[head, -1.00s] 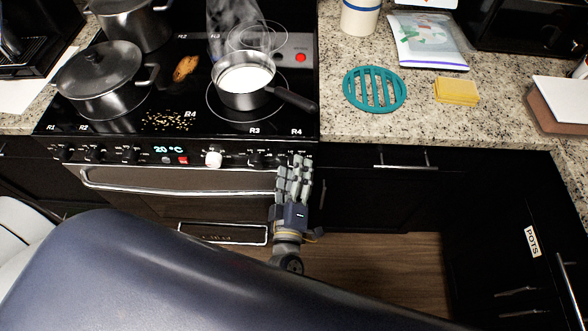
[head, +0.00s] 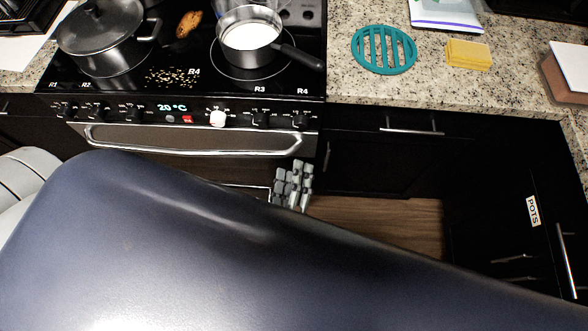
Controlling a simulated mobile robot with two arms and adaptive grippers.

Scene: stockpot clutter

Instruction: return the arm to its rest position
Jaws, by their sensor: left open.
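My left gripper (head: 293,185) shows only by its grey finger segments, in front of the oven door's right end and over the floor. My own large dark blue arm link hides the rest of it. The fingers are open with nothing seen in them. They are apart from the stove and the counter. My right gripper is not in view.
On the stove stand a lidded dark pot (head: 103,38) and a saucepan (head: 250,36) with white liquid. The oven handle (head: 190,144) juts out. A teal trivet (head: 384,49) and yellow sponges (head: 468,54) lie on the counter. Wooden floor (head: 385,222) is clear below.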

